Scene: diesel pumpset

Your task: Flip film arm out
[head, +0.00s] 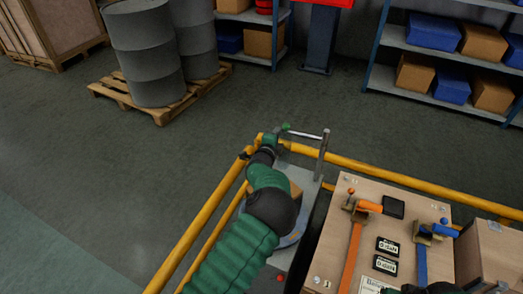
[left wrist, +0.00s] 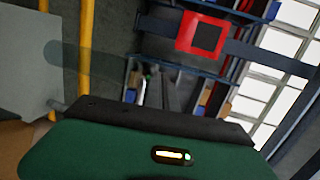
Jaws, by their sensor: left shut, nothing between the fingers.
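A thin silver bar (head: 306,134), which looks like the film arm, runs left from the top of a grey upright post (head: 322,158). My green left arm reaches up to the left end of this bar. My left gripper (head: 284,128) is small there, shut and empty, close to the bar's end; I cannot tell whether they touch. In the left wrist view the green and black hand body (left wrist: 150,145) fills the bottom, and the fingertips are not clear. A round grey turntable (head: 290,239) with a cardboard box (head: 296,190) is partly hidden behind my arm.
Yellow rails (head: 205,215) border the machine on the left and far side. A wooden panel (head: 340,205) with an orange lever (head: 352,250) and a blue lever (head: 421,265) stands right. Beyond are open floor, grey drums (head: 145,60) on a pallet, and shelves (head: 440,50).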

